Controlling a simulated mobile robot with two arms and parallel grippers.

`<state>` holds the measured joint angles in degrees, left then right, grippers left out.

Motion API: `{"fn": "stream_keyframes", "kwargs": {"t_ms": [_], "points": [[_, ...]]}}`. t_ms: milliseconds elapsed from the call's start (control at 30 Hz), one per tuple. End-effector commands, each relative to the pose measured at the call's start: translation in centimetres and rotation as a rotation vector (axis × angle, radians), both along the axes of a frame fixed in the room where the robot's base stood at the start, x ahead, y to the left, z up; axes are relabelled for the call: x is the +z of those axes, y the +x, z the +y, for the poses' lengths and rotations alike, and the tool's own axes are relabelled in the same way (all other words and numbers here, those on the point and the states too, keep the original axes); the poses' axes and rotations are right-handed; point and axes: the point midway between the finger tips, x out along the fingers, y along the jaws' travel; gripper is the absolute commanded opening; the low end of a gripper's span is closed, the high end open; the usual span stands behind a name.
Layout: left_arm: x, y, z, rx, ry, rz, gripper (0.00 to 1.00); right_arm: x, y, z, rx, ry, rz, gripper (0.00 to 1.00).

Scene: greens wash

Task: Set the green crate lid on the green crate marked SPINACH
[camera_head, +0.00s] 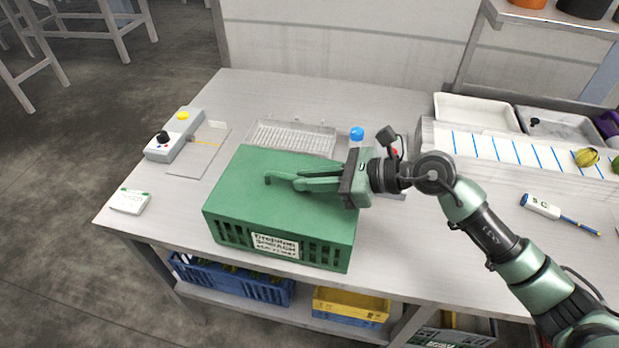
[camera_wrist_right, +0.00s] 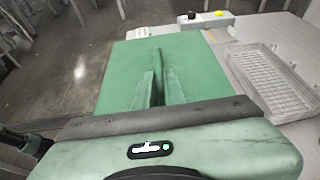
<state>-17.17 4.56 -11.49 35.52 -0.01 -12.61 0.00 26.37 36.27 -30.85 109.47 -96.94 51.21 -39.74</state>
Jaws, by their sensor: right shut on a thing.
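The green crate (camera_head: 325,254) stands on the steel table; its front wall has slots and a white label that appears to include the word SPINACH. The flat green crate lid (camera_head: 250,162) covers the crate top and looks level; I cannot tell whether a thin gap remains under it. My right gripper (camera_head: 282,180) reaches in from the right, low over the lid, with its fingers shut on the lid's raised green grip. The lid also fills the middle of the right wrist view (camera_wrist_right: 205,68), with the fingers around its grip. My left gripper is not in view.
A white perforated tray (camera_head: 292,138) lies just behind the crate, beside a blue-capped bottle (camera_head: 356,134). A grey control box (camera_head: 174,135) and a small white box (camera_head: 130,201) are at left. Blue (camera_head: 232,281) and yellow (camera_head: 350,304) crates sit below.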

Motion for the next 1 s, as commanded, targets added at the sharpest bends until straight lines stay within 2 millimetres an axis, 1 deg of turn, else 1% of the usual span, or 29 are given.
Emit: {"fn": "stream_keyframes", "kwargs": {"t_ms": [33, 67, 100, 133, 433, 533, 633, 800, 900, 1000], "points": [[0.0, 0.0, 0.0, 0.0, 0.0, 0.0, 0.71, 0.0, 0.0, 0.0, 0.0, -0.001, -0.001, 0.0], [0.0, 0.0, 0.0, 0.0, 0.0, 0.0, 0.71, 0.0, 0.0, 0.0, 0.0, -0.001, -0.001, 0.19], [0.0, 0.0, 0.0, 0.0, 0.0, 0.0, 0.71, 0.0, 0.0, 0.0, 0.0, -0.001, -0.001, 0.3], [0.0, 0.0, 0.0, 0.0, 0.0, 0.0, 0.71, 0.0, 0.0, 0.0, 0.0, -0.001, -0.001, 0.36], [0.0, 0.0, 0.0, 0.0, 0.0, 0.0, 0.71, -0.1, 0.0, -0.1, 0.0, -0.003, 0.001, 0.36], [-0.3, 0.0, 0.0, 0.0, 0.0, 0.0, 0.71, 0.0, -0.2, -0.6, -0.001, -0.002, 0.001, 0.36], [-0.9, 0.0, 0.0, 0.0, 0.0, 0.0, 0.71, 0.3, -0.6, -1.8, -0.002, -0.003, -0.001, 0.36], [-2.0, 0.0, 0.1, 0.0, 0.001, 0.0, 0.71, 1.4, -1.7, -4.4, -0.001, -0.006, -0.001, 0.36], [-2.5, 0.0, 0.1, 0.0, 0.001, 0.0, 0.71, 2.0, -2.1, -5.7, -0.002, -0.004, 0.001, 0.36], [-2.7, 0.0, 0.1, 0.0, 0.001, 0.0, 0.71, 2.5, -2.5, -6.4, 0.0, -0.002, 0.001, 0.36]]}}
